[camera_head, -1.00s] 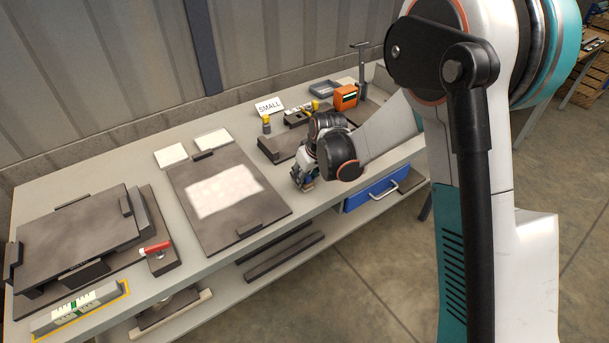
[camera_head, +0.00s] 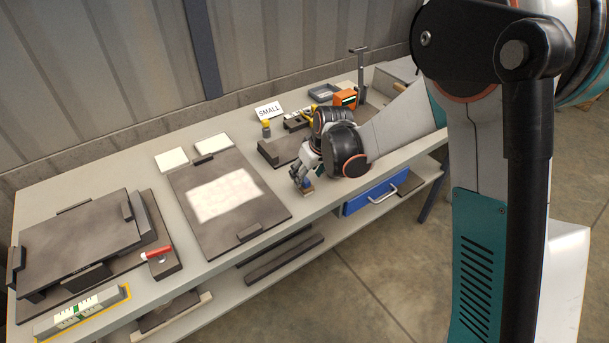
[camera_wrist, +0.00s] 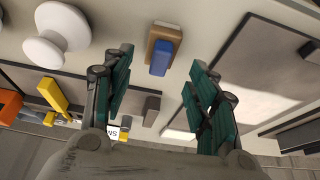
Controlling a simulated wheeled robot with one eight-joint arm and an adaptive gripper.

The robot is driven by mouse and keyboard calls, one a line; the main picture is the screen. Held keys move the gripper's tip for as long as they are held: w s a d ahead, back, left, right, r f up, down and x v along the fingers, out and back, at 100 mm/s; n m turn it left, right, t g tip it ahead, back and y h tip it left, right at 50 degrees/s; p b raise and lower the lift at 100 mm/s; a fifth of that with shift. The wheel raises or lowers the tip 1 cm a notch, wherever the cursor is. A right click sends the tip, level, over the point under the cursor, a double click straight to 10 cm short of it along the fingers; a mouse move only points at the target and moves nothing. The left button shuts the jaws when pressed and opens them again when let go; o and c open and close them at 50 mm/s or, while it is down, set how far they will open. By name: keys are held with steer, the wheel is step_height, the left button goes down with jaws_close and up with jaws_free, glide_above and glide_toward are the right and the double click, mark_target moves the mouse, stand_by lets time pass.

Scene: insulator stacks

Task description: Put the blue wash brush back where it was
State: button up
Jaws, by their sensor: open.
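The blue wash brush (camera_wrist: 160,55) has a blue grip on a brown block. It sits on the pale bench top, between and beyond my fingers in the wrist view. In the head view the brush (camera_head: 307,189) is small at the bench's front edge, just below my gripper (camera_head: 300,178). My gripper (camera_wrist: 160,85) is open, with a finger on either side of the brush and gaps visible. The exact height of the fingertips over the brush is hard to tell.
A dark board with a pale sheet (camera_head: 225,195) lies left of my gripper. A dark block (camera_head: 280,150), a SMALL sign (camera_head: 268,110) and an orange box (camera_head: 345,97) stand behind it. A white round piece (camera_wrist: 58,35) is near the left finger.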

steer(key=s+d+r+m+t+p, duration=0.1)
steer(key=s+d+r, duration=0.35)
steer(key=r, duration=0.25)
steer(key=s+d+r+m+h, duration=0.1)
steer(key=s+d+r, duration=0.2)
steer(key=s+r, duration=0.25)
steer(key=s+d+r+m+t+p, duration=0.1)
steer(key=s+d+r, duration=0.35)
steer(key=r, duration=0.25)
steer(key=s+d+m, duration=0.2)
steer(key=s+d, duration=0.1)
steer(key=s, duration=0.4)
steer(key=s+d+r+m+t+h, duration=0.1)
steer(key=s+d, duration=0.2)
steer(key=s, duration=0.5)
steer(key=shift+d+r+m+h, duration=0.2)
steer(key=shift+d+m+h, duration=0.1)
steer(key=shift+m, duration=0.1)
